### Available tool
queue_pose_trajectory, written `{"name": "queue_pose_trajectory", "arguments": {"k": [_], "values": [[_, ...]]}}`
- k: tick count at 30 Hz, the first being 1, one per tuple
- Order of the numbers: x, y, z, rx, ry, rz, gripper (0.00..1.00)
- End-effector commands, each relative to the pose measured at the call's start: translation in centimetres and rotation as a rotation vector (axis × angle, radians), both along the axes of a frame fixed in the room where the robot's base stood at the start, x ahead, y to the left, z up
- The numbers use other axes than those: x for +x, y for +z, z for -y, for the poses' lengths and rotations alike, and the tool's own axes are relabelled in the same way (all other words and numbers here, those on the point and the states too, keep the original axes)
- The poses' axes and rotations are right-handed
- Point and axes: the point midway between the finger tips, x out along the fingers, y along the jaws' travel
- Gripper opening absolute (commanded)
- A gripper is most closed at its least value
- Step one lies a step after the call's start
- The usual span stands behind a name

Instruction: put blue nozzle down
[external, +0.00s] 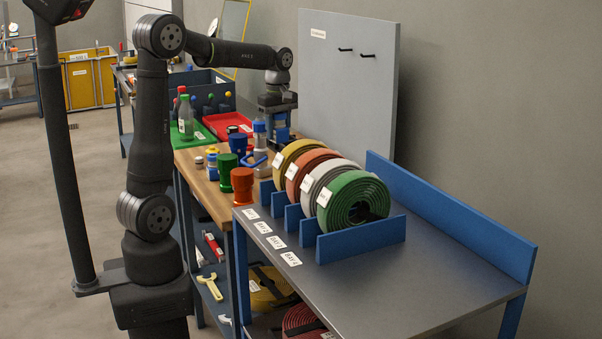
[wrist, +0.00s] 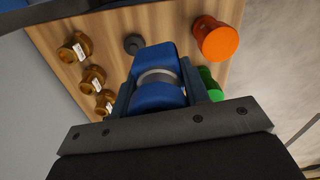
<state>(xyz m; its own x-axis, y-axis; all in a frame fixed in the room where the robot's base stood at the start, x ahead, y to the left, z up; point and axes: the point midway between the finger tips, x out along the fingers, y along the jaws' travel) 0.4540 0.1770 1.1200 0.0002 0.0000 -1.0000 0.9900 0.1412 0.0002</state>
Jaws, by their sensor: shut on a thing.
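My gripper (wrist: 152,95) is shut on the blue nozzle (wrist: 155,62), which has a pale grey band between blue parts and sits between the two fingers in the wrist view. In the external view my gripper (external: 278,112) is over the far part of the wooden bench, with a bit of blue showing below it. The nozzle's lower end is hidden in the wrist view, so I cannot tell whether it touches the bench top (wrist: 110,35).
In the wrist view, amber labelled fittings (wrist: 75,47) stand at left, a dark ring (wrist: 133,44) behind the nozzle, an orange cylinder (wrist: 214,40) and a green piece (wrist: 209,84) at right. In the external view, coiled hoses (external: 345,190) stand in a blue rack nearer the camera.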

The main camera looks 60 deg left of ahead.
Motion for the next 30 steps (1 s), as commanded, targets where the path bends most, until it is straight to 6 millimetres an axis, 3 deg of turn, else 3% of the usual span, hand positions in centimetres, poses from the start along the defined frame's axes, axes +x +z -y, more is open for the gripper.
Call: {"name": "queue_pose_trajectory", "arguments": {"k": [1, 3, 9, 17, 23, 30], "values": [[0.1, 2.0, -0.1, 0.003, 0.0, 0.008, 0.12], [0.1, 4.1, -0.1, 0.002, 0.0, 0.005, 0.12], [0.1, 8.9, 0.0, 0.002, 0.0, 0.005, 0.12], [2.7, 8.5, 4.8, 0.0, -0.145, 0.0, 0.12], [5.0, 8.6, 10.6, 0.0, -0.311, 0.0, 0.12], [7.1, 8.7, 20.0, 0.0, -0.557, 0.0, 0.12]]}}
